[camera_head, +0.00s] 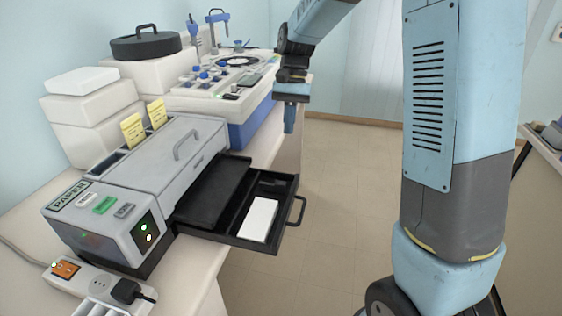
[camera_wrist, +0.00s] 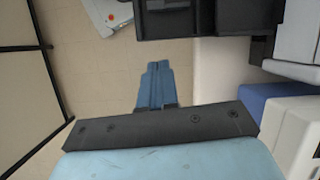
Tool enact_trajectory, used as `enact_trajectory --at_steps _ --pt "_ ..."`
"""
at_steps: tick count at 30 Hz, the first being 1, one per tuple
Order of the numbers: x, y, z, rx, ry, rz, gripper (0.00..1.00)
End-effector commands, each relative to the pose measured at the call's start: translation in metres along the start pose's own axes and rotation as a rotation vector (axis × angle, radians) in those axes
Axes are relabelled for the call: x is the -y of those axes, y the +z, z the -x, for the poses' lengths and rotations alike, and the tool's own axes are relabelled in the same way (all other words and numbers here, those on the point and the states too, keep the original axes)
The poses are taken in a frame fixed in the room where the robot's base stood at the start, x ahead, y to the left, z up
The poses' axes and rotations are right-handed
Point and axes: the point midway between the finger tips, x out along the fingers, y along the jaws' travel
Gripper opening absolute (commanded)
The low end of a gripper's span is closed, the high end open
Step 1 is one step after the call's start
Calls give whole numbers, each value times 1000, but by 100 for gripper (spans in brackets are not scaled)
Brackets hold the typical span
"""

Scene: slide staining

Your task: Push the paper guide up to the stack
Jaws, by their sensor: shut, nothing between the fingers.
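The grey printer (camera_head: 155,172) stands on the counter with its black paper drawer (camera_head: 285,232) pulled out to the right. A white paper stack (camera_head: 259,219) lies in the near part of the drawer. A small dark raised piece (camera_head: 275,184), perhaps the paper guide, shows beyond the stack's far end with a gap between; its shape is hard to make out. My gripper (camera_head: 289,130) is shut and empty, pointing down, above and beyond the drawer. In the wrist view its blue fingers (camera_wrist: 157,68) are together, apart from the black drawer (camera_wrist: 165,22).
The drawer's handle (camera_head: 299,211) sticks out over the floor. A power strip (camera_head: 95,290) lies at the near counter edge. White boxes (camera_head: 90,110) and a staining station (camera_head: 225,85) stand behind.

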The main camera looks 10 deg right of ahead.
Motion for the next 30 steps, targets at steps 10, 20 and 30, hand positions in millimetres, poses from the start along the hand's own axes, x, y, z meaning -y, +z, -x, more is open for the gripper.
enact_trajectory --at_steps 10,20,30 --pt "-1 -2 -17 25 -4 -99 0" --pt "3 2 -74 25 -1 -89 0" --pt "5 25 -111 21 -1 -86 0"
